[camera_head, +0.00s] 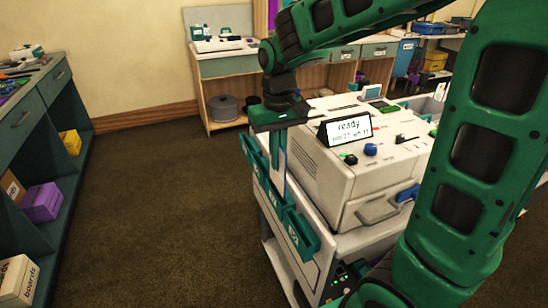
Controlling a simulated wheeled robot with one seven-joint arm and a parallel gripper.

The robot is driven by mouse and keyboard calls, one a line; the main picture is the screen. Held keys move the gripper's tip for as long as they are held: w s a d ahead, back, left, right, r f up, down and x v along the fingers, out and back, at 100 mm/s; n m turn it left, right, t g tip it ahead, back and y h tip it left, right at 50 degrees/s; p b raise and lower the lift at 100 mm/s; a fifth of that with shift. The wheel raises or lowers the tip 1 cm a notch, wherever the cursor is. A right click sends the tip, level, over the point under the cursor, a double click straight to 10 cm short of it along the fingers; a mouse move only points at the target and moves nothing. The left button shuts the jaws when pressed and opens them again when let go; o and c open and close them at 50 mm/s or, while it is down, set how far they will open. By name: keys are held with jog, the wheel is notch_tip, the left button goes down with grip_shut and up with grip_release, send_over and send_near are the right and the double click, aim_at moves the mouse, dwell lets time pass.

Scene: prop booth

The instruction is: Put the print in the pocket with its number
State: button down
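My gripper (283,126) is over the left side of the white printer machine (375,170), pointing down above a row of teal pockets. A thin blue-edged upright strip (283,160) shows just below it; I cannot tell whether this is a print seen edge-on or part of the pocket row. The near pocket (303,233) carries a small pale label too blurred to read. Another pocket (255,157) is at the far end of the row. The finger gap is too small to make out. No print shows clearly.
The machine's screen (349,128) reads "ready". A teal shelf unit (60,120) with a purple box (42,202) stands at left. A wooden desk (225,75) is at the back. The brown floor between is clear. My arm covers the right side.

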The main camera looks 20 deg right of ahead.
aim_at(277, 177)
jog(key=shift+f, duration=0.2)
jog(key=shift+f, duration=2.95)
jog(key=shift+f, duration=0.3)
jog(key=c, duration=1.9)
grip_release()
notch_tip(277, 177, up, 11)
jog(key=shift+w+f, duration=0.1)
